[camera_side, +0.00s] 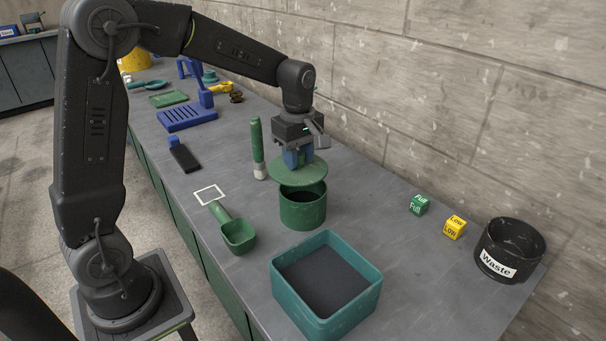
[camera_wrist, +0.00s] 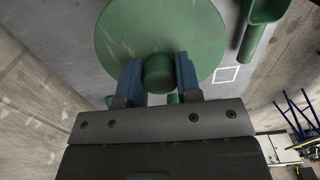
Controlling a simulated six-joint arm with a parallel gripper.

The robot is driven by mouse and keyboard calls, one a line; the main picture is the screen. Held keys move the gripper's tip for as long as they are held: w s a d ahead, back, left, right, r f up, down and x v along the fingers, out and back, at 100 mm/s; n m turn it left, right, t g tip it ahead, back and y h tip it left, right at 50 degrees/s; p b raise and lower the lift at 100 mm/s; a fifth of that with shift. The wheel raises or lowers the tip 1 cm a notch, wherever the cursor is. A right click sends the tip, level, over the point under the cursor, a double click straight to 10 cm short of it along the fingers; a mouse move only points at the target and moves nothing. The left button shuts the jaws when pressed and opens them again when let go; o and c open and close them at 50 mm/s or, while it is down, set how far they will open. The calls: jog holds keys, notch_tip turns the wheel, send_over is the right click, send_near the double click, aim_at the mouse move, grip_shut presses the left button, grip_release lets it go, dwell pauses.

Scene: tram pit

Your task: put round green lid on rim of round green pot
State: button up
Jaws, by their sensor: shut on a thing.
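The round green lid (camera_side: 298,171) is held level a little above the round green pot (camera_side: 302,207), which stands open on the bench. The lid covers the back part of the pot's opening in the side view, and a dark gap shows at the front. My gripper (camera_side: 298,158) is shut on the lid's knob. In the wrist view, the blue fingers of my gripper (camera_wrist: 159,77) clasp the round knob from both sides, and the lid (camera_wrist: 165,30) fills the top middle. The pot is almost wholly hidden there beneath the lid.
A green scoop (camera_side: 236,232) lies left of the pot, and a teal tray (camera_side: 327,285) stands in front. Two cubes, green (camera_side: 419,205) and yellow (camera_side: 454,227), and a black Waste bin (camera_side: 509,250) are to the right.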

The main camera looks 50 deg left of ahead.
aim_at(303, 168)
jog(key=shift+w+d+f, duration=0.3)
jog(key=shift+d+f, duration=0.15)
jog(key=shift+f, duration=1.9)
jog(key=shift+f, duration=0.1)
jog(key=o, duration=0.9)
